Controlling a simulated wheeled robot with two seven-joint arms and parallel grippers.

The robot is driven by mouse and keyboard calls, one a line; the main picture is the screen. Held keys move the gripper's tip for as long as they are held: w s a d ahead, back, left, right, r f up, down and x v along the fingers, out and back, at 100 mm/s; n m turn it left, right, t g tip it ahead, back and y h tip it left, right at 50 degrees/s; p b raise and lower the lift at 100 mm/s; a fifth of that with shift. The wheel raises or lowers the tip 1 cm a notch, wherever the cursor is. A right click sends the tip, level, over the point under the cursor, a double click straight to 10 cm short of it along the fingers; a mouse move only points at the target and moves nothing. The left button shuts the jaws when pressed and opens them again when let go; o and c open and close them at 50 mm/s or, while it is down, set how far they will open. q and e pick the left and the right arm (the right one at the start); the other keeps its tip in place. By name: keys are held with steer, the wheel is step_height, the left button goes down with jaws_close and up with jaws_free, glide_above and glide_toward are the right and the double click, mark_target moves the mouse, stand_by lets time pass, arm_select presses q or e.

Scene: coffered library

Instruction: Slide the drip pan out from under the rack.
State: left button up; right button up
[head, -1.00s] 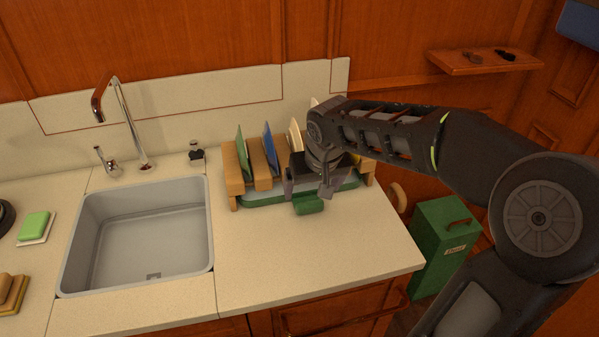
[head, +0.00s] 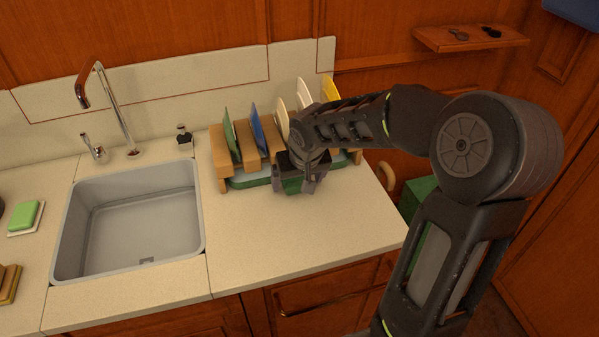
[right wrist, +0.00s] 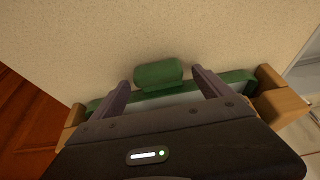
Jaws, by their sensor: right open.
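The drip pan (head: 248,182) is a shallow tray with a green rim, lying under the wooden dish rack (head: 221,160) on the counter. Its thick green handle (right wrist: 158,74) sticks out at the front; in the head view my gripper mostly covers it. My right gripper (right wrist: 161,90) is open, with one finger on each side of the handle's line; I cannot tell whether either touches it. In the head view this gripper (head: 298,187) is low in front of the rack. My left gripper is not in view.
Several plates stand in the rack, among them a green plate (head: 231,134) and a blue plate (head: 257,130). The sink (head: 130,220) is to the left. The counter (head: 285,245) in front of the rack is clear to its edge. A green bin (head: 424,188) stands on the right.

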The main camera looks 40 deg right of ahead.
mark_target(302, 199)
steer(key=shift+f, duration=0.2)
steer(key=shift+w+r, duration=0.1)
steer(key=c, duration=1.7)
steer(key=shift+c, duration=0.2)
steer(key=shift+s+a+b, duration=0.2)
steer(key=shift+s+b, duration=0.05)
steer(key=shift+s, duration=0.35)
steer(key=shift+s+a+b, duration=0.15)
steer(key=shift+s+b, duration=0.1)
steer(key=shift+s, duration=0.3)
steer(key=shift+s+a, duration=0.2)
steer(key=shift+s, duration=0.35)
steer(key=shift+s+a, duration=0.15)
steer(key=shift+s, duration=0.4)
steer(key=shift+b, duration=0.3)
